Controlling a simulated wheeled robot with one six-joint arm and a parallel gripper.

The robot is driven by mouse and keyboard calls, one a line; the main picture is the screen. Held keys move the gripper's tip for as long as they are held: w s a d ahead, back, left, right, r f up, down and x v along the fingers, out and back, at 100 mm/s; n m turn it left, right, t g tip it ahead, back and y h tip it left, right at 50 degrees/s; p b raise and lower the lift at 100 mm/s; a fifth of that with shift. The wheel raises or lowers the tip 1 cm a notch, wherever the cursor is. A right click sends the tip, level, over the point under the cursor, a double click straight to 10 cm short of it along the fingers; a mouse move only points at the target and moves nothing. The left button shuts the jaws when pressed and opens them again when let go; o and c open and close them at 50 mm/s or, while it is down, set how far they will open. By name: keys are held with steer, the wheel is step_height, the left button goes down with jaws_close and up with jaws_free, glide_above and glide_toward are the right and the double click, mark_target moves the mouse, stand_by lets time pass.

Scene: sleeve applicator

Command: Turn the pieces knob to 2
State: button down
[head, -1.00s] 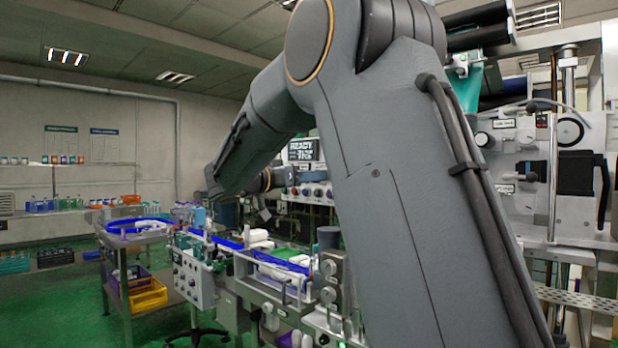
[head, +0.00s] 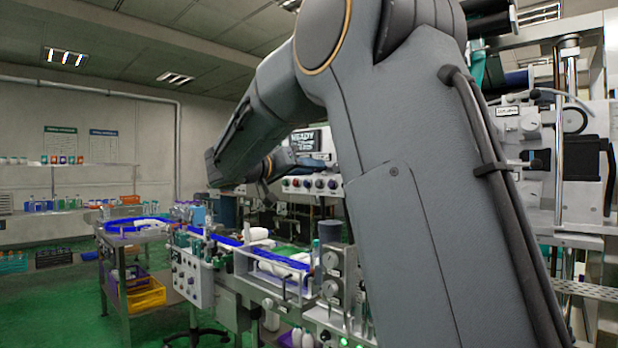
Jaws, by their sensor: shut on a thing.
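A white panel with a row of small coloured knobs (head: 312,184) stands in the middle distance, under a dark screen (head: 306,141). The knob labels are too small to read, so I cannot tell which is the pieces knob or where it points. My gripper (head: 264,193) is small and dark at the end of my folded arm, appearing to the left of and below the panel's left end. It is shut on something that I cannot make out. I cannot tell whether it touches any knob.
A conveyor with blue guides (head: 235,241) and white bottles runs below my arm. A white control box (head: 190,278) is at its front left. A machine (head: 570,160) stands close on the right. Green floor (head: 60,305) is clear at lower left.

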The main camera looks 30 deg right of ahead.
steer(key=shift+n, duration=9.1)
steer(key=shift+f, duration=0.1)
steer(key=c, duration=1.5)
jaws_free()
steer(key=shift+w, duration=0.1)
steer(key=shift+b+v, duration=0.7)
steer(key=shift+v, duration=3.3)
